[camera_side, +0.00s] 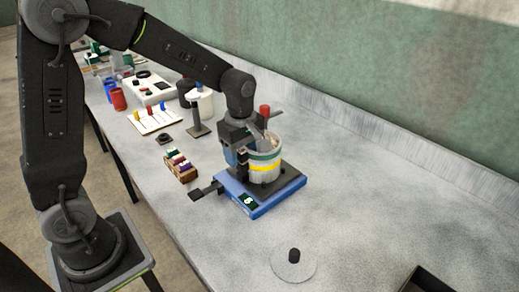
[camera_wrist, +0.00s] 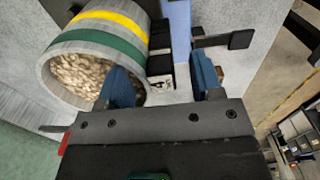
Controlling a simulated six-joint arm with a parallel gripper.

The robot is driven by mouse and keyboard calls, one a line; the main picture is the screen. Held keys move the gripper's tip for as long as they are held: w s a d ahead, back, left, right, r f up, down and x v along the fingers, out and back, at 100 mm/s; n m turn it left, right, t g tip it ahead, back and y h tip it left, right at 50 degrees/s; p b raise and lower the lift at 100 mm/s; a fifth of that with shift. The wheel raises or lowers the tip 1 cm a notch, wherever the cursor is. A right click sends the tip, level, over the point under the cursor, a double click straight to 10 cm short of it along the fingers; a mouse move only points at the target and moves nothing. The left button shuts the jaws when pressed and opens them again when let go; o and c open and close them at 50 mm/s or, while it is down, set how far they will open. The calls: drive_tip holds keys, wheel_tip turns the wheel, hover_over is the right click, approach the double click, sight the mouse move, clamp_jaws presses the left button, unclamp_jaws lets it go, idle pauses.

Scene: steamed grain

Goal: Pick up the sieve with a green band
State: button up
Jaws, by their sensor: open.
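The grey sieve with a green band (camera_side: 265,156) is the upper part of a stack on a blue device. A yellow band (camera_side: 264,166) runs just below it. In the wrist view the green band (camera_wrist: 100,39) lies near the open rim, and pale grain (camera_wrist: 80,77) fills the inside. My gripper (camera_side: 240,156) is at the left side of the stack. In the wrist view its blue fingers (camera_wrist: 161,78) are apart. One finger overlaps the rim and the other is outside the wall. I cannot tell whether either touches.
The blue device (camera_side: 240,199) has a black top and a handle sticking out left. A small box of coloured items (camera_side: 180,167) stands left of it. A pale disc with a black knob (camera_side: 294,262) lies in front. A dark tray (camera_side: 428,280) is at lower right.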

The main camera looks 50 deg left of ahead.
drive_tip(key=shift+r, duration=0.1)
drive_tip(key=c, duration=1.1)
drive_tip(key=shift+o, duration=0.2)
